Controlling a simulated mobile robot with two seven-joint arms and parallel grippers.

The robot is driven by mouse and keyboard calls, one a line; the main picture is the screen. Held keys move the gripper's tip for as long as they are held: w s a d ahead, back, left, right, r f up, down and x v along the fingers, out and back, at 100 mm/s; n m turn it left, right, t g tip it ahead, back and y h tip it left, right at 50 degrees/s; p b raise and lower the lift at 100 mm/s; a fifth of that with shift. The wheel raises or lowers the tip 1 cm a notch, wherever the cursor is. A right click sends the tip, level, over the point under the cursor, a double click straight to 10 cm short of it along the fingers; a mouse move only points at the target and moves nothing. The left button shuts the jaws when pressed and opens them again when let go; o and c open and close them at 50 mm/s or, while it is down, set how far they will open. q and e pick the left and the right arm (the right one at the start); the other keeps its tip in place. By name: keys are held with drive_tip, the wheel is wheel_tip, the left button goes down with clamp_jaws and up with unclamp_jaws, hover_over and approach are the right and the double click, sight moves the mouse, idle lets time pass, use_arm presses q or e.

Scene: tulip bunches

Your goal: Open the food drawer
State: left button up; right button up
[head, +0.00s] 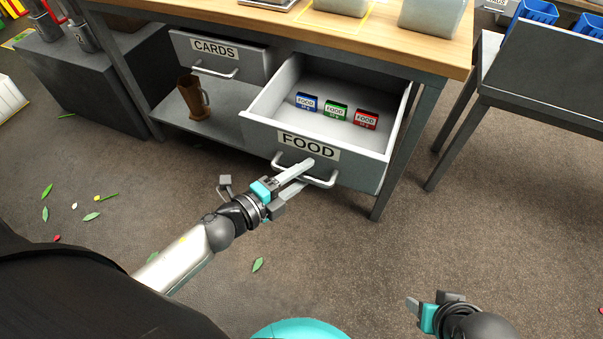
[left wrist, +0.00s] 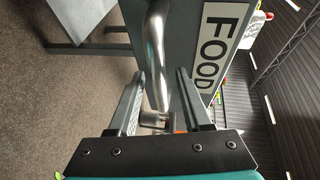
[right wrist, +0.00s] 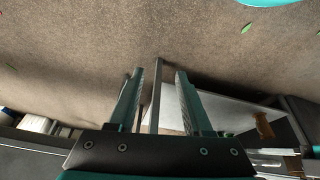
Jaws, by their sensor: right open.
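The grey food drawer (head: 262,133), labelled FOOD, is pulled well out from under the wooden-topped table. Its metal bar handle (head: 325,183) is on the front, below the label. My left gripper (head: 308,174) is at the handle. In the left wrist view, the handle (left wrist: 156,50) passes between its two fingers, which stand apart with gaps beside the bar. The FOOD label (left wrist: 220,42) shows to the right there. My right gripper (head: 428,301) is open and empty, low over the floor, away from the drawer.
Blue, green and red FOOD packets (head: 335,111) lie in the drawer. A grey table (head: 540,97) stands right.

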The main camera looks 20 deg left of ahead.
use_arm(q)
drive_tip(key=shift+s, duration=0.15)
use_arm(e)
drive_tip(key=shift+r, duration=0.1)
use_arm(q)
drive_tip(key=shift+s+a, duration=0.15)
drive_tip(key=shift+s, duration=0.15)
drive_tip(key=p+v, duration=0.3)
drive_tip(key=v, duration=1.1)
use_arm(e)
wheel_tip(320, 180, down, 7)
drive_tip(key=s+g, duration=0.1)
drive_tip(key=shift+s, duration=0.35)
use_arm(q)
drive_tip(key=shift+s+a+r, duration=0.1)
drive_tip(key=shift+a+r, duration=0.05)
use_arm(e)
drive_tip(key=shift+d, duration=0.1)
